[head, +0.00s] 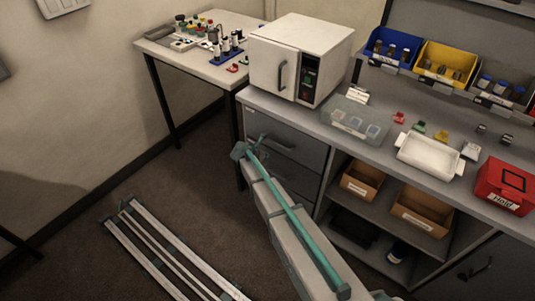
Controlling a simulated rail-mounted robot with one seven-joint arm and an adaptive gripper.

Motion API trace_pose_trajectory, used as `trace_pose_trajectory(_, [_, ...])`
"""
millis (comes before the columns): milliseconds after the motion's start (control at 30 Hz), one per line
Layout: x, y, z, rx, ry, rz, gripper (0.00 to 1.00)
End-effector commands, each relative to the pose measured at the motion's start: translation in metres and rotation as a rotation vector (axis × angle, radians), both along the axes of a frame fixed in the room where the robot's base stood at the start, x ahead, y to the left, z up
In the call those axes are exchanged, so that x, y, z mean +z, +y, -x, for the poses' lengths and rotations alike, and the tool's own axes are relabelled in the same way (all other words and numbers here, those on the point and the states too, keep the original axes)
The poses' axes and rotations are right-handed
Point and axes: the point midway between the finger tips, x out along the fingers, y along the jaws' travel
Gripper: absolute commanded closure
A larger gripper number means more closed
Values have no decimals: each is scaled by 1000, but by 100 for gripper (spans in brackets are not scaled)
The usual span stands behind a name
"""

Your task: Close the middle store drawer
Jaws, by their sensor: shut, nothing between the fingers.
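The grey store drawers (298,147) are stacked under the left end of the bench, below the white oven. The top front looks level with the cabinet. The middle drawer (303,181) shows only in part, because my arm crosses in front of it. I cannot tell how far out it stands. My gripper (238,151) is small and dark at the far end of my arm, by the left edge of the drawer stack. It looks shut and holds nothing. I cannot tell whether it touches a drawer.
The white oven (284,62), a clear box (357,120), a white tray (428,157) and a red box (503,187) stand on the bench. Cardboard bins (421,209) sit on open shelves to the right.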

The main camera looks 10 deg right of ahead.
Motion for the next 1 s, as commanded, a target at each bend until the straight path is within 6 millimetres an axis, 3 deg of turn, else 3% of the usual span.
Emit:
trace_pose_trajectory(67, [1, 11, 16, 1, 3, -2, 100])
trace_pose_trajectory(200, [23, 27, 32, -1, 1, -3, 100])
trace_pose_trajectory(500, [60, 53, 57, -3, 4, -4, 100])
trace_pose_trajectory(833, [70, 61, 64, -23, -8, -17, 100])
trace_pose_trajectory(1000, [67, 61, 68, -170, -86, -123, 100])
